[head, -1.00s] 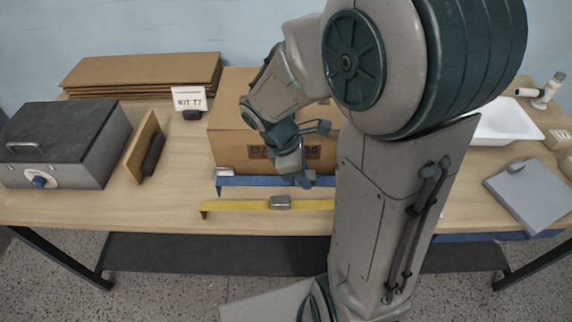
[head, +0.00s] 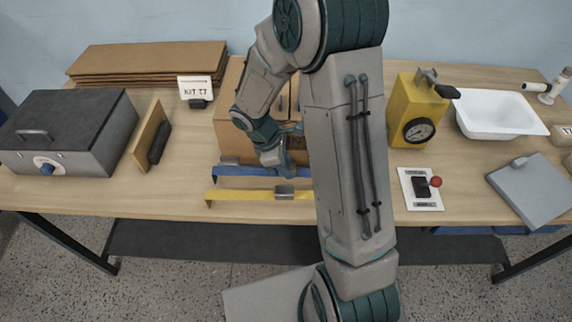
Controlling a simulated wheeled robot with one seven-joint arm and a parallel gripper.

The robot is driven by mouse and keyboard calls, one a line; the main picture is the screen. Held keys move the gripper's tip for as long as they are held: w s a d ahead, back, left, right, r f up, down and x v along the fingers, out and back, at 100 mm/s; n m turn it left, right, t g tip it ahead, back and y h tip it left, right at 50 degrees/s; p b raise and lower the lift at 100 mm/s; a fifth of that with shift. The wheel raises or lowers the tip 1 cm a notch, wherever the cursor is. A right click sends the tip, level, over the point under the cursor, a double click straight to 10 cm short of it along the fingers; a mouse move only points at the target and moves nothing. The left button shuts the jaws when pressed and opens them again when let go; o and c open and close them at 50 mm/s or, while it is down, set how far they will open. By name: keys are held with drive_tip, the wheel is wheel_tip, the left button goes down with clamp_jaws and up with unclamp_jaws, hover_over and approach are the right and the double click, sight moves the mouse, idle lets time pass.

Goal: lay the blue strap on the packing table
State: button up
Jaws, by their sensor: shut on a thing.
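The blue strap (head: 240,171) lies lengthwise just in front of the cardboard box (head: 230,135), behind the yellow strap (head: 240,194). I cannot tell whether it touches the tabletop or is held just above it. My gripper (head: 286,170) is at the strap, right of its visible left end, pointing down and shut on it. The fingertips are small and partly merged with the strap. My arm hides the strap's right end. The packing table (head: 170,195) is pale wood.
The yellow strap has a grey buckle. Left are a grey-black case (head: 65,135), a wooden float (head: 150,135) and a KIT 77 sign (head: 195,87). Right are a yellow gauge unit (head: 405,105), a switch plate (head: 410,203), a white tub (head: 498,128) and a grey panel (head: 530,192).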

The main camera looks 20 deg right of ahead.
drive_tip(key=shift+f, duration=0.2)
drive_tip(key=shift+f, duration=0.1)
drive_tip(key=shift+f, duration=0.15)
drive_tip(key=o, duration=1)
drive_tip(key=shift+o, duration=0.2)
drive_tip(key=shift+r, duration=0.25)
